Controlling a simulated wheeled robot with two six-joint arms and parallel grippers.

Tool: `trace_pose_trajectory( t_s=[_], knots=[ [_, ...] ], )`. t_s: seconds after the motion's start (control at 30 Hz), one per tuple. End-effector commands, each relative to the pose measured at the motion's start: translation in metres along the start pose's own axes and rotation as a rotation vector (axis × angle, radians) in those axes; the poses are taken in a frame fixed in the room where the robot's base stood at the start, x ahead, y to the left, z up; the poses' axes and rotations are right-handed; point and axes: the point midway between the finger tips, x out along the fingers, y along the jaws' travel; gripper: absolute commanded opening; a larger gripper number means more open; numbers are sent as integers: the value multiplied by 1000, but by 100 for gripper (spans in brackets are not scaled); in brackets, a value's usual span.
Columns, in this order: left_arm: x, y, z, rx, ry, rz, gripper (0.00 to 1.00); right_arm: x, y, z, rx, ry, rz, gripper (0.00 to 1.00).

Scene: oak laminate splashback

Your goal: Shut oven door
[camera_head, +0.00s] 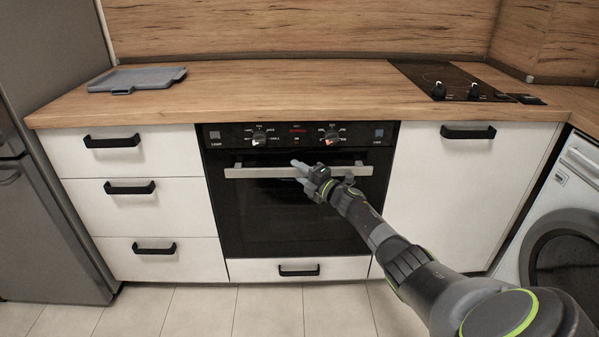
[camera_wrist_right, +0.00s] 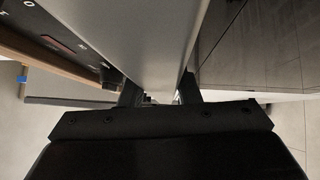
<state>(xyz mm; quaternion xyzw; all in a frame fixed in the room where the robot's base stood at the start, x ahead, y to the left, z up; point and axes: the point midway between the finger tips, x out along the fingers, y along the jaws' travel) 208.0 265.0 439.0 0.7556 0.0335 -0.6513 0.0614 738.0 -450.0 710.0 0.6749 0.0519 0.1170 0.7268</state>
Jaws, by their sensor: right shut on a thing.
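The black oven door (camera_head: 290,222) stands upright in the front of the cabinets and looks closed, flush with the units beside it. A silver bar handle (camera_head: 250,172) runs across its top. My right gripper (camera_head: 302,170) is at the middle of this handle, shut on it. In the right wrist view the handle (camera_wrist_right: 155,40) fills the space between the two fingers, and the dark glass of the door (camera_wrist_right: 270,45) shows to the right. The fingertips are partly hidden by the handle. My left gripper is not in view.
The control panel (camera_head: 300,135) with two knobs sits above the door. White drawers (camera_head: 130,165) stand at the left, a white cabinet (camera_head: 445,190) at the right. A washing machine (camera_head: 565,215) is far right. The tiled floor in front is clear.

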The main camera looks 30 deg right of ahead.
Motion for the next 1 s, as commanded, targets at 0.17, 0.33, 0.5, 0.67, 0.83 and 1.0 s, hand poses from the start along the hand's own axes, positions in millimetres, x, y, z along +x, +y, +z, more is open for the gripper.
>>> trace_pose_trajectory(
  t_s=[0.17, 0.33, 0.5, 0.67, 0.83, 1.0],
  knots=[
    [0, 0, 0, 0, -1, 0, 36, 2, 7, 5, -5, -11, 5, 0],
    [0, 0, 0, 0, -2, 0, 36, 2, 8, 5, -5, -10, 6, 48],
    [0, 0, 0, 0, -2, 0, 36, 2, 6, 4, -3, -8, 5, 51],
    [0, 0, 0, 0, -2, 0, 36, 0, 4, 3, -1, -6, 3, 51],
    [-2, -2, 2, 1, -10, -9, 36, -13, 4, 3, -3, -6, 2, 51],
    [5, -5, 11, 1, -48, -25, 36, -39, 4, 3, -5, -7, 0, 51]
  ],
)
